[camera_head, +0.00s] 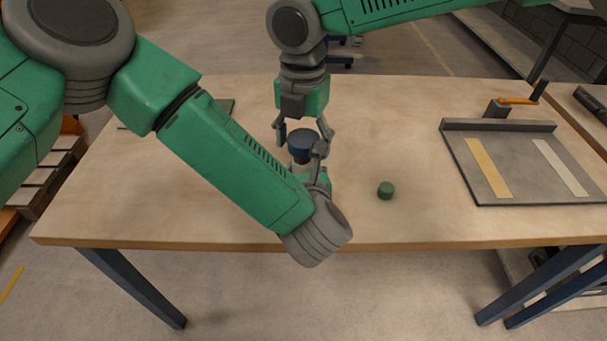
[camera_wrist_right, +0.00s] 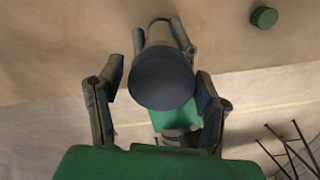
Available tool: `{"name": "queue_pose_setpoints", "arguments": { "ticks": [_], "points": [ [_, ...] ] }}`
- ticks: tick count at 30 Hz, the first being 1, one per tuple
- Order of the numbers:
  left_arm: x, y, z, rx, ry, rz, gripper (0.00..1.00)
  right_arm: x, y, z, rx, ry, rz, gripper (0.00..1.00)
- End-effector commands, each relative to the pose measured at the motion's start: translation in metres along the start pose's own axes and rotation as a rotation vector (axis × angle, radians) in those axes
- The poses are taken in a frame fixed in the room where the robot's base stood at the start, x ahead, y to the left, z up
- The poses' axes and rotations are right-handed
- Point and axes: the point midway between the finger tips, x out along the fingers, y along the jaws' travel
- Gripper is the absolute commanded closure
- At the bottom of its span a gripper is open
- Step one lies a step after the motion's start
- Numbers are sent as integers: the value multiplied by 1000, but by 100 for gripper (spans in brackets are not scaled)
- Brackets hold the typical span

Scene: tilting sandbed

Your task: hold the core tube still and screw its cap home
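The core tube (camera_wrist_right: 160,36) stands roughly upright above the wooden table, with the dark blue cap (camera_head: 302,141) on its top end. The cap also shows in the right wrist view (camera_wrist_right: 162,82). My left gripper (camera_head: 310,160) reaches in low from the front, its fingers on either side of the tube below the cap, and appears shut on it. My right gripper (camera_head: 303,133) points down from above. Its fingers stand apart on both sides of the cap, with a visible gap on at least one side. How far the cap is seated is hidden.
A small green cylinder (camera_head: 386,190) lies on the wooden table (camera_head: 240,222) right of the grippers. A grey tray (camera_head: 480,196) with yellow and white strips lies at the right, an orange-handled part (camera_head: 518,101) behind it. A flat green item (camera_head: 222,107) lies partly behind my left arm.

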Motion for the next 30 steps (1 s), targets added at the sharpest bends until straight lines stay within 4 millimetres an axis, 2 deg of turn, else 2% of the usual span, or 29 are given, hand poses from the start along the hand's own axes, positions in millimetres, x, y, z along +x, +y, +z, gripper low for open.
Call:
{"name": "queue_pose_setpoints", "arguments": {
  "ticks": [1,3,8,15,23,24,25,30],
  "points": [
    [0,0,1,-1,-2,0,100,0,0,0,0,0,0,63],
    [0,0,1,-1,-2,0,100,0,0,0,0,0,0,84],
    [0,0,1,-1,-1,-1,100,0,0,0,6,-1,1,85],
    [0,-1,1,0,-2,-2,100,-1,1,0,242,-4,4,85],
    [0,-1,0,0,-1,-3,100,0,2,0,256,-1,7,85],
    [0,-1,0,0,-1,-3,100,0,2,0,256,-1,7,40],
    [0,-1,0,0,-1,-3,100,0,1,0,256,-1,6,29],
    [0,-1,0,0,-1,-2,100,0,1,0,255,-1,5,29]
  ]
}}
